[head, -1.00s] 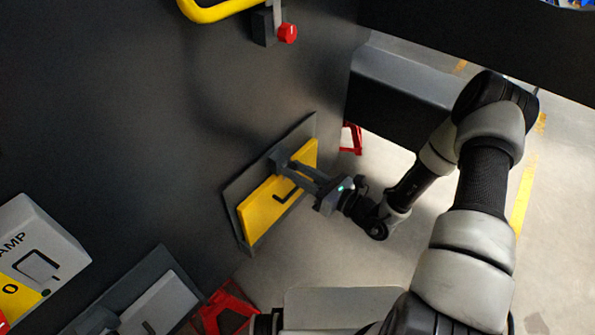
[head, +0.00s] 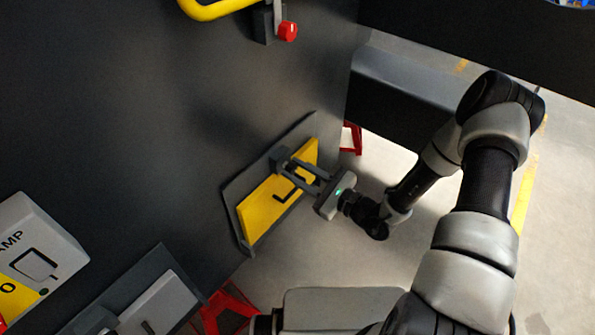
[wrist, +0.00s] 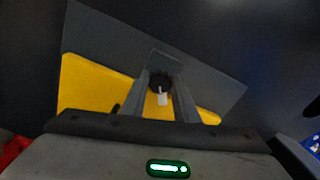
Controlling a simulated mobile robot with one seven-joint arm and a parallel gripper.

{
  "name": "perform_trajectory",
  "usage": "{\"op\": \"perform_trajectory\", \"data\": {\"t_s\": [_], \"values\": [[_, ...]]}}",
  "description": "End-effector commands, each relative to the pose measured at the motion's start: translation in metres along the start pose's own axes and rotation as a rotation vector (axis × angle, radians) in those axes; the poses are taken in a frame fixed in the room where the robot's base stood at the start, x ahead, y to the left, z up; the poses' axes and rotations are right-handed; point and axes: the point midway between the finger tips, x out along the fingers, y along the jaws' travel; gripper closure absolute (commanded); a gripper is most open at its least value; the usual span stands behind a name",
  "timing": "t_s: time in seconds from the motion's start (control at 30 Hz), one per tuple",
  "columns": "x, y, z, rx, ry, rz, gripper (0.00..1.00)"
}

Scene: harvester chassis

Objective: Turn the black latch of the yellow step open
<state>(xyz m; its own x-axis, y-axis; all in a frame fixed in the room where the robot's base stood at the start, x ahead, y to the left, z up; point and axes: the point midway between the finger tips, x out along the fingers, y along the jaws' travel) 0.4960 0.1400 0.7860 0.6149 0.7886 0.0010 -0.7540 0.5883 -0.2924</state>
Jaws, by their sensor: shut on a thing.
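The yellow step (head: 262,208) is set in a dark grey frame on the dark chassis wall. It also shows in the wrist view (wrist: 90,82). The black latch (wrist: 160,82) is at the upper edge of the step, a dark round piece with a small pale tab below it. My gripper (head: 284,161) reaches the latch from the lower right, and its two fingers (wrist: 163,90) are shut on it, one on each side. The fingers hide much of the latch in the head view. A black L-shaped mark or handle shows on the yellow face.
A yellow rail (head: 215,9) and a red knob (head: 288,31) are above on the wall. A grey lamp box (head: 45,235) and a grey panel (head: 160,305) are at lower left. Red stands (head: 228,305) are on the floor. Open floor lies below the step.

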Motion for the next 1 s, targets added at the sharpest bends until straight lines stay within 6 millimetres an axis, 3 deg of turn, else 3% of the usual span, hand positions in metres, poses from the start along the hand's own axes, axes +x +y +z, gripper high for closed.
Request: {"op": "perform_trajectory", "data": {"t_s": [1.0], "values": [[-0.0011, 0.0013, -0.0033, -0.892, 0.005, 0.001, 0.95]]}}
